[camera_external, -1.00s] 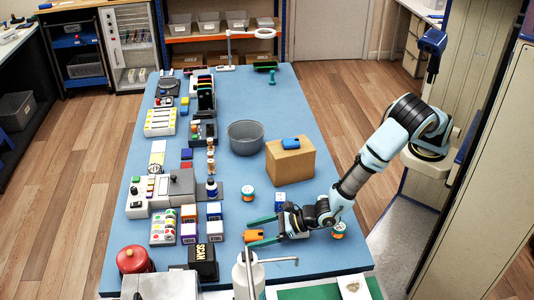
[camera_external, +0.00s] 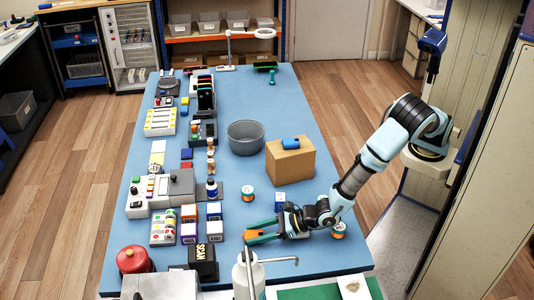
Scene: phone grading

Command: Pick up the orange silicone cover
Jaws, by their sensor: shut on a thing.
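The orange silicone cover (camera_external: 254,236) is at the near part of the blue table (camera_external: 240,180), left of the arm's end. My gripper (camera_external: 258,231) is around it, with one green finger on its far side and one on its near side. The jaws are shut on the cover, whose left end shows between the fingertips. I cannot tell whether the cover is clear of the tabletop.
A white pump bottle (camera_external: 248,275) stands close on the near side. A black SCAN box (camera_external: 204,261) is left of my gripper.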

